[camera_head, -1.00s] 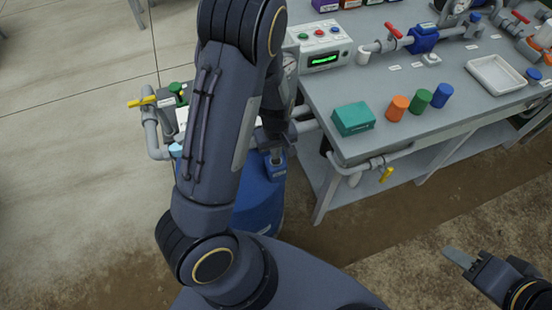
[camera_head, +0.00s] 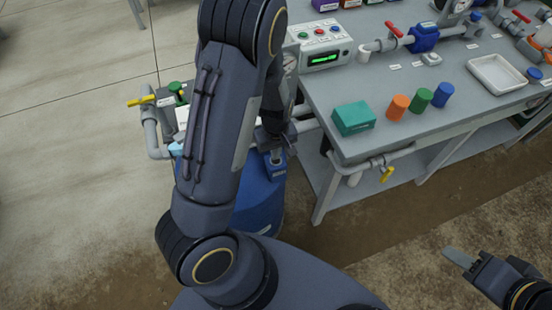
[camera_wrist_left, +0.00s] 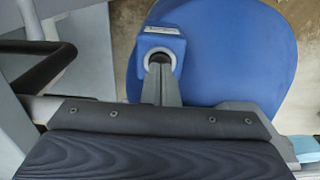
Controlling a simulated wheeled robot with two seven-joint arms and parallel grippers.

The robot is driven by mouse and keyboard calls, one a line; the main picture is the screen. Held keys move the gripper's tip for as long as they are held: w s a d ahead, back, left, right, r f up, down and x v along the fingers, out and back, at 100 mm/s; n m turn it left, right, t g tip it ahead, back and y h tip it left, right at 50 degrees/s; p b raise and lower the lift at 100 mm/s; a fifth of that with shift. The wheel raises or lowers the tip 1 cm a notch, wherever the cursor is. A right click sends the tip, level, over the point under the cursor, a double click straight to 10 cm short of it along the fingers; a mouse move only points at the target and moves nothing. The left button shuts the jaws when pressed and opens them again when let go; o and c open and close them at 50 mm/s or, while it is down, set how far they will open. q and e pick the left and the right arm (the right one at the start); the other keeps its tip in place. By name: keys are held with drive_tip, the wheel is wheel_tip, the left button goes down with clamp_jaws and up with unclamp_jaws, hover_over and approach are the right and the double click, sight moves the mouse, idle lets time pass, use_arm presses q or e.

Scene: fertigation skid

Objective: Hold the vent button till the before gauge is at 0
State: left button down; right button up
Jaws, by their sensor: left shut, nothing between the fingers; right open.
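A blue tank (camera_head: 262,205) stands left of the bench, partly behind my left arm. On it is a blue housing with a pale ring (camera_wrist_left: 161,60), seen in the left wrist view. My left gripper (camera_wrist_left: 160,75) is shut and empty, its fingertips pointing into that ring. It also shows above the tank in the head view (camera_head: 276,156). The fingers cover the ring's middle, so I cannot see the button or how far it is pressed. My right gripper (camera_head: 461,259) is open and empty at lower right.
The grey bench (camera_head: 450,95) carries a control box (camera_head: 322,45) with a green display, a teal box (camera_head: 353,118), coloured caps and a white tray (camera_head: 497,74). Pipes with a yellow-handled valve (camera_head: 386,174) run below its edge. Another yellow handle (camera_head: 141,102) is left of my arm.

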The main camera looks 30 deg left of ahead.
use_arm(q)
drive_tip(key=shift+f+b, duration=0.5)
drive_tip(key=shift+f, duration=0.15)
idle(3.8)
wheel_tip(320, 180, up, 7)
drive_tip(key=p, duration=0.6)
drive_tip(key=shift+r, duration=0.1)
idle(0.4)
